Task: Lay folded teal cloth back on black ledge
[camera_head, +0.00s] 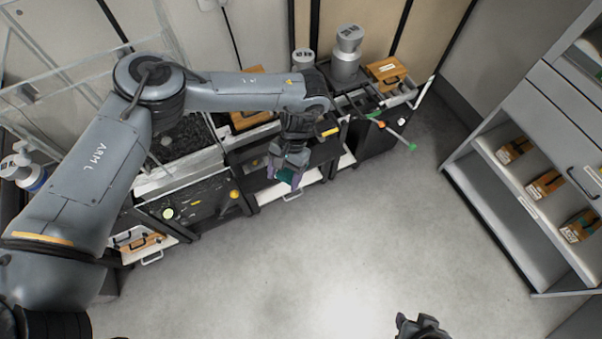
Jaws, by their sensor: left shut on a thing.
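My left gripper (286,174) hangs down in front of the row of benches, its fingers shut on the teal cloth (286,176). Only a small teal patch shows between the fingers; the rest of the cloth is hidden by them. A black ledge (325,151) runs along the bench front beside and behind the gripper. From above I cannot tell whether the cloth touches it. Part of my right gripper (420,326) shows at the bottom edge; its fingers are not clear.
Grey canisters (347,52) and a wooden box (387,70) stand on the bench at the back. Green- and orange-tipped rods (392,130) stick out at its right end. A pale drawer (290,186) lies below the gripper. Shelves with boxes (545,186) stand right. The floor between is clear.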

